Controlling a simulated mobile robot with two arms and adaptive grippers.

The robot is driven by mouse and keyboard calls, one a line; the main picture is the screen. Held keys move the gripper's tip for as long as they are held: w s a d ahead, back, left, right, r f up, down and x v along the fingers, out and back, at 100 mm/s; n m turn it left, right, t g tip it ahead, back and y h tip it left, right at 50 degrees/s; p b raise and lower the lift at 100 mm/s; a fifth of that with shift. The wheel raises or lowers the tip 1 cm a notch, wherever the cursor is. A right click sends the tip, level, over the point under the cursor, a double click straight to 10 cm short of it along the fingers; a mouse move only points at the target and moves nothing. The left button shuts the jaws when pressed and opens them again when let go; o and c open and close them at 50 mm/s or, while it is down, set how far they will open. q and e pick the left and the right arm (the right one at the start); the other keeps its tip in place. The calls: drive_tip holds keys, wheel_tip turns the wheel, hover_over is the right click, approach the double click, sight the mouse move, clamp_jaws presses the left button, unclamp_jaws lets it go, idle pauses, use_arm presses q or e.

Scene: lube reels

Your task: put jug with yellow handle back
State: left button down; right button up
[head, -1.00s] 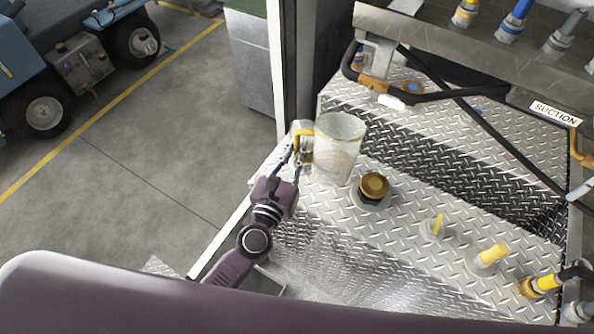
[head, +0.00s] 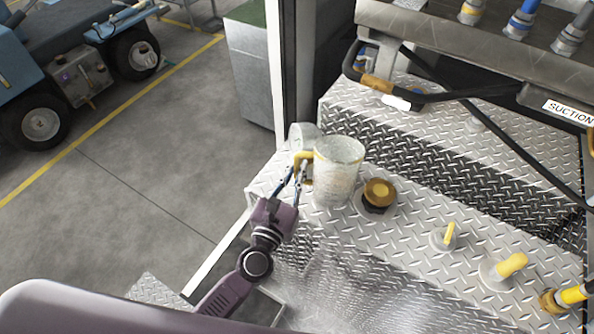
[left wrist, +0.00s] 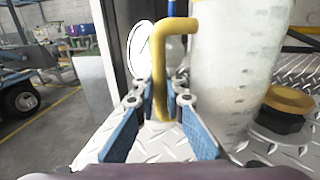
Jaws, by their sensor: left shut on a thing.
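The jug (head: 338,172) is whitish and translucent, with a yellow handle (head: 303,158) on its left side. It stands about upright over the metal tread-plate deck (head: 420,215), left of a brass-coloured cap. I cannot tell whether its base touches the deck. My left gripper (head: 298,178) is shut on the handle. In the left wrist view, the fingers (left wrist: 160,98) lie on both sides of the yellow handle (left wrist: 159,75), and the jug body (left wrist: 232,75) is to the right. My right gripper is not in view.
The brass-coloured cap (head: 378,194) is close right of the jug. A pale round object (head: 303,134) is behind the handle. Yellow-handled fittings (head: 505,266) stand farther right. A black hose (head: 450,95) runs behind. A post (head: 274,70) rises at the deck's left edge.

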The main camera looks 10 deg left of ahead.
use_arm(q)
drive_tip(key=shift+r, duration=0.1)
drive_tip(key=c, duration=2)
unclamp_jaws()
drive_tip(key=shift+f, duration=0.2)
drive_tip(key=shift+s+r, duration=0.1)
drive_tip(key=shift+r, duration=0.15)
drive_tip(key=shift+s+a+f+b, duration=0.1)
drive_tip(key=shift+s+a+b, duration=0.45)
drive_tip(key=shift+s, duration=1.4)
drive_tip(key=shift+s+a+r+b, duration=0.2)
drive_tip(key=shift+s+b, duration=0.55)
drive_tip(key=shift+s, duration=1.25)
drive_tip(key=shift+s+a+f+b, duration=0.2)
drive_tip(key=shift+s+a+b, duration=0.35)
drive_tip(key=shift+s, duration=1.4)
drive_tip(key=shift+d, duration=0.1)
